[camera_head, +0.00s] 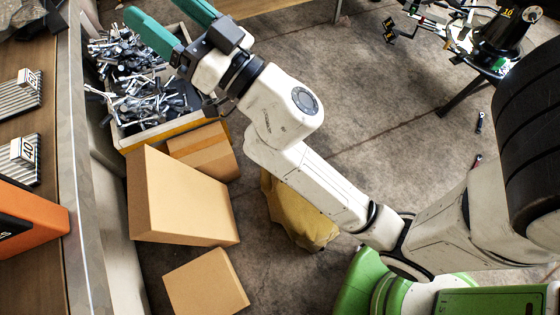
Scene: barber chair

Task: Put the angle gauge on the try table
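My gripper (160,10) is at the top left, with its two teal fingers spread apart and nothing seen between them. It is above the far part of a bin of metal parts. I cannot pick out the angle gauge for certain in this view. I also cannot tell which surface is the try table. A wooden surface (58,120) runs along the left edge. Another stand (470,85), partly cut off, holds small tools and a dark cone-shaped piece (505,35) at the top right.
A bin (170,131) full of metal parts stands beside the wooden surface. Cardboard boxes (175,200) and a yellow bag (300,215) lie on the floor near my arm. Ridged metal pieces with number tags (22,160) and an orange case (30,220) are at the left. Middle floor is mostly clear.

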